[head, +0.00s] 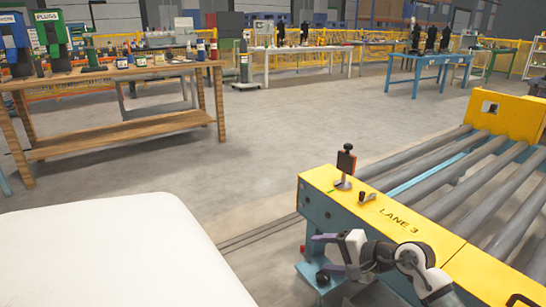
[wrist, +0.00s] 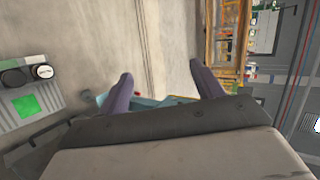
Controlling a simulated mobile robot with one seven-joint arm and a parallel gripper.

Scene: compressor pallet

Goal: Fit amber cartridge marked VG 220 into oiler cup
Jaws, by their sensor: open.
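No cartridge with a readable VG 220 mark shows, and I cannot pick out the oiler cup for sure. Several small bottles and jars (head: 140,60) stand on the wooden bench, too small to read. A small brass-and-dark fitting (head: 367,197) sits on the yellow conveyor end; I cannot tell what it is. My gripper (head: 322,240) is low beside the conveyor's near end in the head view. In the wrist view my gripper (wrist: 160,78) has its two purple fingers wide apart, with nothing between them.
The wooden bench (head: 120,122) stands at the left. The yellow conveyor end marked LANE 3 (head: 402,222) carries a small upright device (head: 346,162) with a dark and orange head. A white surface (head: 110,255) fills the lower left. The floor between bench and conveyor is clear.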

